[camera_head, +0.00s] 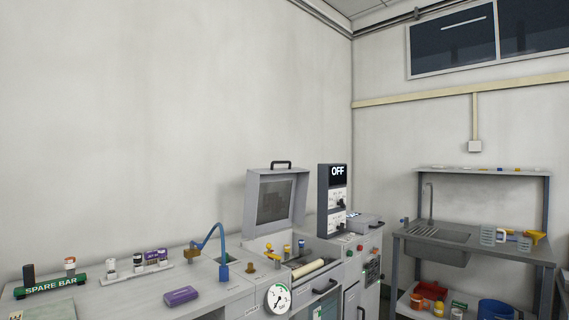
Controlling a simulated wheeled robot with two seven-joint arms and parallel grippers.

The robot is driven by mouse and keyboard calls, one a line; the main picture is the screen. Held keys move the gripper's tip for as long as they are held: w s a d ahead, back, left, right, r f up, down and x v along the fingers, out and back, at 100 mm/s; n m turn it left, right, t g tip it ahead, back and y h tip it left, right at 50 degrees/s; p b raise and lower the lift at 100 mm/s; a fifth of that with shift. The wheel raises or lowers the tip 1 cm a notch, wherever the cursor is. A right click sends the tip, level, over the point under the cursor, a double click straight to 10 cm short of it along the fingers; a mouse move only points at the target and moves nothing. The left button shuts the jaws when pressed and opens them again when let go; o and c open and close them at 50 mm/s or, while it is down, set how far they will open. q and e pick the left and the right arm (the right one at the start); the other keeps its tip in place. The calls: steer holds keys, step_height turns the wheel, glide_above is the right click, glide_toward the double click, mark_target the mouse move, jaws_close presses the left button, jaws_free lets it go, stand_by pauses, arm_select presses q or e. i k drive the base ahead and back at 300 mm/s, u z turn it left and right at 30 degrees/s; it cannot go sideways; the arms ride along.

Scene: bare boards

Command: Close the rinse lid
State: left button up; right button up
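A grey lid (249,205) with a dark inset panel stands raised, tilted slightly back, behind an open basin (314,264) in the workbench. It is the only raised lid I see; no label on it is readable, so I cannot confirm it is the rinse lid. A black handle (281,163) is on its top edge. A pale roller (308,269) and small yellow and blue parts sit at the basin. Neither of my grippers is in view, and nothing touches the lid.
A control box reading OFF (337,171) stands right of the lid. A blue curved pipe (221,240) rises to its left. A purple box (181,296) and a SPARE BAR rack (52,286) lie on the bench. A sink table (431,232) stands at right.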

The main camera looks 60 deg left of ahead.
mark_target(299, 177)
steer(key=u, duration=0.3)
steer(key=i, duration=1.85)
steer(key=u, duration=1.05)
steer(key=i, duration=0.9)
steer(key=u, duration=1)
